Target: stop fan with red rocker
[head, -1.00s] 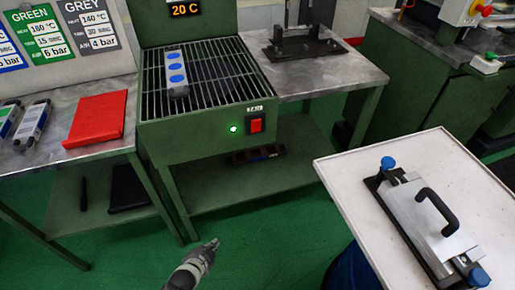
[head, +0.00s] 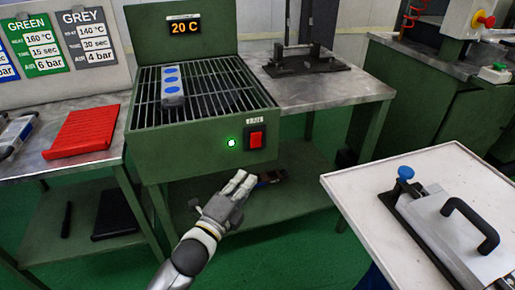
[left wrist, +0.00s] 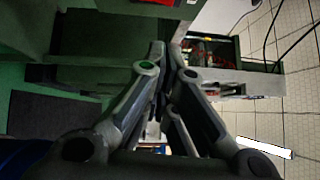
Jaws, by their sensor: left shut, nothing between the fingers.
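The red rocker (head: 256,139) is on the front panel of the green fan box (head: 190,160), right of a lit green lamp (head: 232,143). A small label sits above the rocker. My left gripper (head: 243,180) is shut and empty, in front of the box and a little below the rocker, apart from it in the picture. Its closed fingers (left wrist: 165,50) fill the middle of the left wrist view, where I cannot make out the rocker. My right gripper is not in view.
A grey mould with blue ovals (head: 172,88) lies on the grille (head: 225,80). The display (head: 185,27) reads 20 C. A red mat (head: 82,132) lies on the left bench. A white table (head: 350,185) with a clamped mould (head: 450,225) stands at right.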

